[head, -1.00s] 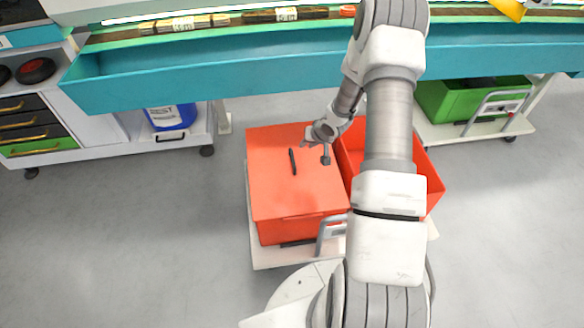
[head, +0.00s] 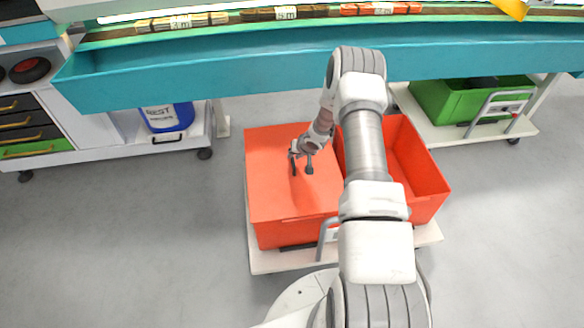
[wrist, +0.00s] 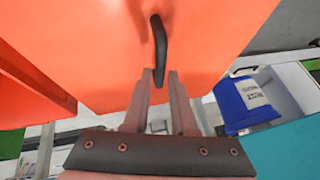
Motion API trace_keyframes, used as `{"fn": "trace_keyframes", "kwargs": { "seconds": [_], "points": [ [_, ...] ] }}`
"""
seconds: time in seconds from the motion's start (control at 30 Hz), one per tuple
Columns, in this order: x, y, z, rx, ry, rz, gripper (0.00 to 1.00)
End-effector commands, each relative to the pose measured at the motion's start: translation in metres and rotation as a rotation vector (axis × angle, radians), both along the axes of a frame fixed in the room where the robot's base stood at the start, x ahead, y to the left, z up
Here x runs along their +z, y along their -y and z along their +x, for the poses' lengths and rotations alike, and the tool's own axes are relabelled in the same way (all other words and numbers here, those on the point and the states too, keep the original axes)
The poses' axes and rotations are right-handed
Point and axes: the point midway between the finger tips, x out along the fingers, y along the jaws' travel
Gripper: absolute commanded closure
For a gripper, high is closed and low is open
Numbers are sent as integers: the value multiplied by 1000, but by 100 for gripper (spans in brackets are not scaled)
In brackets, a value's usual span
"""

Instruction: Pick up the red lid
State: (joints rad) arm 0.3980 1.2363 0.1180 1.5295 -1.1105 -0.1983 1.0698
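The red lid (head: 275,195) lies flat on the left red bin in the head view and fills much of the wrist view (wrist: 95,50). Its dark curved handle (wrist: 159,45) stands at the lid's middle. My gripper (head: 302,163) is over the lid, close to the handle. In the wrist view its two fingertips (wrist: 161,75) are apart, and the handle's near end shows in the gap between them. I cannot tell whether either finger touches the handle. Nothing is held.
An open red bin (head: 428,178) stands right of the lidded one on the same white cart (head: 262,262). A teal shelf edge (head: 200,80) runs behind. A blue container (head: 167,117) sits at left and a green bin (head: 440,105) at right. The grey floor in front is clear.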

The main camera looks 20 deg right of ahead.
Motion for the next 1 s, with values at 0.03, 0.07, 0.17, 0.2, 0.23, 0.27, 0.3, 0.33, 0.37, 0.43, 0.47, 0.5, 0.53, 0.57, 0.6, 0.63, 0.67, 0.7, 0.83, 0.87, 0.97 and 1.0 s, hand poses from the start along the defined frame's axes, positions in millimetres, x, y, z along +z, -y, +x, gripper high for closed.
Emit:
{"fn": "trace_keyframes", "kwargs": {
  "seconds": [0.03,0.07,0.17,0.2,0.23,0.27,0.3,0.33,0.37,0.43,0.47,0.5,0.53,0.57,0.6,0.63,0.67,0.7,0.83,0.87,0.97,1.0],
  "points": [
    [-14,-2,4,2,0,0,75],
    [-18,-3,6,2,-1,1,75],
    [-27,-4,13,0,-1,0,75],
    [-30,-4,15,-1,-1,1,75],
    [-32,-4,16,-1,-1,1,75],
    [-33,-4,17,0,-1,0,75],
    [-33,-5,18,0,0,0,75],
    [-34,-5,18,0,0,0,75],
    [-34,-5,19,-1,0,1,75],
    [-33,-5,19,-1,0,0,75],
    [-33,-5,19,-1,0,0,75],
    [-33,-5,18,-1,0,0,75],
    [-33,-5,18,-1,0,0,75],
    [-33,-4,18,-1,0,0,81],
    [-33,-4,18,-1,0,0,88],
    [-33,-4,18,-1,0,0,93],
    [-33,-4,18,-1,0,0,99],
    [-33,-4,18,-1,0,0,100],
    [-33,-4,18,-1,0,0,100],
    [-33,-4,18,-1,0,0,100],
    [-33,-4,18,-1,-1,0,100],
    [-33,-4,18,-1,0,0,100]
  ]
}}
